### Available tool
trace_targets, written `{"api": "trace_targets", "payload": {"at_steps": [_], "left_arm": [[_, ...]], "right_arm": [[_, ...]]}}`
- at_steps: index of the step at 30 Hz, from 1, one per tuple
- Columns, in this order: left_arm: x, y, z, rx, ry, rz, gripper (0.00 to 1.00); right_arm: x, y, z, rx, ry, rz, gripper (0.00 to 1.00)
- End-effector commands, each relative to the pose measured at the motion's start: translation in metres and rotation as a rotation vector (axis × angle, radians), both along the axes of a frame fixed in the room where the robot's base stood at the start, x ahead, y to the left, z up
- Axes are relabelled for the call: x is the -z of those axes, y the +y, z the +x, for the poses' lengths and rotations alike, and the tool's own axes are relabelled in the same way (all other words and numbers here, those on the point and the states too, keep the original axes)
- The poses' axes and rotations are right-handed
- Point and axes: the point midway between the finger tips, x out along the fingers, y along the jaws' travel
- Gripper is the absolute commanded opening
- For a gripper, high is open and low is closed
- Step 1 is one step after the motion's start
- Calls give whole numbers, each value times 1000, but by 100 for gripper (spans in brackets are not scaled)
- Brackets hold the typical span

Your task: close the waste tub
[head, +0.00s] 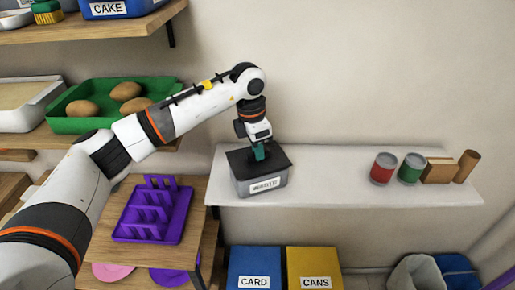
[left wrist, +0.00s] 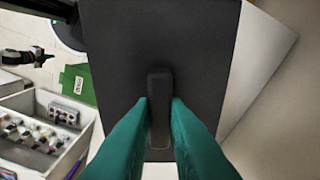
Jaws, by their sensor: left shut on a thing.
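The waste tub (head: 262,186) is a grey box with a white label, standing on the left end of the white shelf. Its dark flat lid (head: 240,157) lies over the tub's top; I cannot tell whether it sits fully down. My left gripper (head: 258,152) is above the lid, shut on its upright handle. In the left wrist view the teal fingers (left wrist: 160,115) stand on both sides of the dark handle (left wrist: 159,88), and the lid (left wrist: 165,35) fills the middle and hides the tub. I see no right gripper fingers in either view.
On the white shelf (head: 335,185), a red can (head: 382,168), a green can (head: 411,168), a brown block (head: 438,171) and a brown cylinder (head: 466,167) stand to the right. Clear shelf lies between. A purple rack (head: 152,214) stands left, below; blue (head: 254,265) and yellow (head: 314,262) bins are under the shelf.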

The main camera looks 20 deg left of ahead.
Motion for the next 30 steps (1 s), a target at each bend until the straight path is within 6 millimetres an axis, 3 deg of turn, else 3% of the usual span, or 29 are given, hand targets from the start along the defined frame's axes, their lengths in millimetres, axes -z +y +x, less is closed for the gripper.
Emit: {"api": "trace_targets", "payload": {"at_steps": [30], "left_arm": [[8,0,0,0,0,0,0]], "right_arm": [[9,0,1,0,-1,0,0]]}}
